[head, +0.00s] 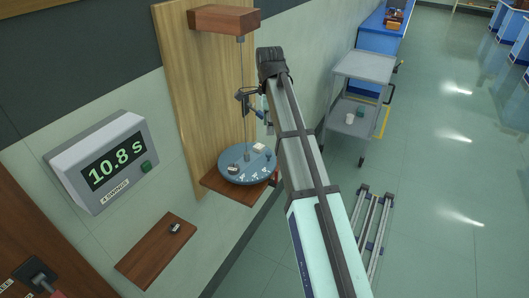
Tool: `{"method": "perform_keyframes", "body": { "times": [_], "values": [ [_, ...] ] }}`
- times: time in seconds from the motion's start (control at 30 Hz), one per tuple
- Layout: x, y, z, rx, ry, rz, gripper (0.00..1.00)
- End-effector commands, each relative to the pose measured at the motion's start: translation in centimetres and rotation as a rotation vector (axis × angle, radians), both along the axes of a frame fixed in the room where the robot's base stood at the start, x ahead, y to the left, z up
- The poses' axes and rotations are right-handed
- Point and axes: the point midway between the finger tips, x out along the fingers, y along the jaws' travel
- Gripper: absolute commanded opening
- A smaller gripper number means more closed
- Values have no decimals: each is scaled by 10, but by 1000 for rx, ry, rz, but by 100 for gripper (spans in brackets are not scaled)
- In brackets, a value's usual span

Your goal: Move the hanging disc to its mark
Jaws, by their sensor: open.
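The blue-grey hanging disc (247,174) hangs level on a thin rod (244,125) from a wooden block (224,20) on the upright wooden board. I cannot tell which mark the task means. My gripper (244,100) is open, above the disc and close to the rod. It is small in view, and whether it touches the rod is unclear. My arm hides the area right of the disc.
A wooden shelf (213,186) sits just under the disc. A lower wooden shelf (156,250) holds a small dark object (175,228). A wall timer (102,161) reads 10.8 s.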

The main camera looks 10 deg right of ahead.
Motion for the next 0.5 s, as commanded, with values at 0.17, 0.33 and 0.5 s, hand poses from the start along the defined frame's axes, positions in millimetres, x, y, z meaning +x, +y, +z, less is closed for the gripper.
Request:
{"method": "perform_keyframes", "body": {
  "times": [0.17, 0.33, 0.5],
  "values": [
    [-2, 0, -17, 0, 3, 0, 49],
    [-2, 0, -45, 0, 3, 1, 49],
    [-2, 0, -74, 0, 3, 1, 49]
  ]
}}
